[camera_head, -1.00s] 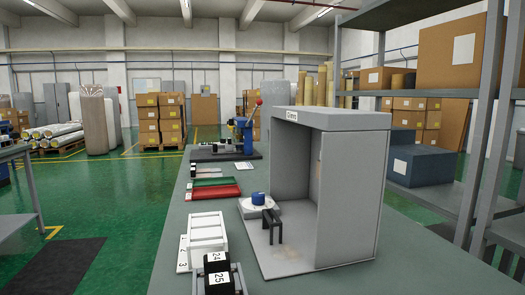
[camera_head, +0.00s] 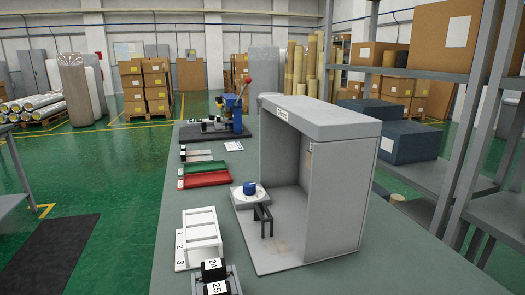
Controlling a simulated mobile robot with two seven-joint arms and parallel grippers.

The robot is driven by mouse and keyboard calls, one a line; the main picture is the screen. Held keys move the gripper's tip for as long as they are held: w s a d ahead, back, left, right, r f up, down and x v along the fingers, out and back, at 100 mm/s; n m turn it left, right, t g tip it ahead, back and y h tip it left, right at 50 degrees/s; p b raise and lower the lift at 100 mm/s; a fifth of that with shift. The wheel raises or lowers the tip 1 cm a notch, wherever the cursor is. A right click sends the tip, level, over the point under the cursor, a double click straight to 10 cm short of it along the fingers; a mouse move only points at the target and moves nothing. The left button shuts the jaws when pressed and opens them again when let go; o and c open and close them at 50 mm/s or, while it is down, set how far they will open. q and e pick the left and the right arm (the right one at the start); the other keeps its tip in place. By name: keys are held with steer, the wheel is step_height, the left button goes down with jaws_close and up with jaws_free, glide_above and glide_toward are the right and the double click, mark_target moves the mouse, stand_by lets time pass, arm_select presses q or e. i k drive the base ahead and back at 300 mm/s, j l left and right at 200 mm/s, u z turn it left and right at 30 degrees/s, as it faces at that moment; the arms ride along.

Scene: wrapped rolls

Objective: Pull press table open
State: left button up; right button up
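A small blue press (camera_head: 234,108) with a red-knobbed lever (camera_head: 247,79) stands towards the far end of the grey-green bench, on a dark base. Small black and light parts (camera_head: 212,124) sit at its left side on the base. Which of them is the press table, and whether it is open, is too small to tell. Neither of my grippers is in view.
A grey open-fronted booth (camera_head: 325,190) stands on the bench at right, a blue-topped round piece (camera_head: 249,188) near it. Red and green trays (camera_head: 205,174), a white rack (camera_head: 203,232) and black pieces labelled 24 and 25 (camera_head: 215,277) line the left. Shelving (camera_head: 465,190) stands right.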

mark_target(218, 127)
steer(key=i+j+u, duration=0.4)
steer(key=i, duration=0.5)
steer(key=i+u, duration=0.4)
steer(key=i, duration=0.5)
steer(key=i+j+z, duration=0.2)
steer(key=i+z, duration=0.25)
steer(key=i, duration=0.3)
steer(key=i+j+z, duration=0.45)
steer(key=i, duration=0.2)
steer(key=i+j+z, duration=0.45)
steer(key=i+j, duration=0.2)
steer(key=i+j+z, duration=0.45)
steer(key=j, duration=0.4)
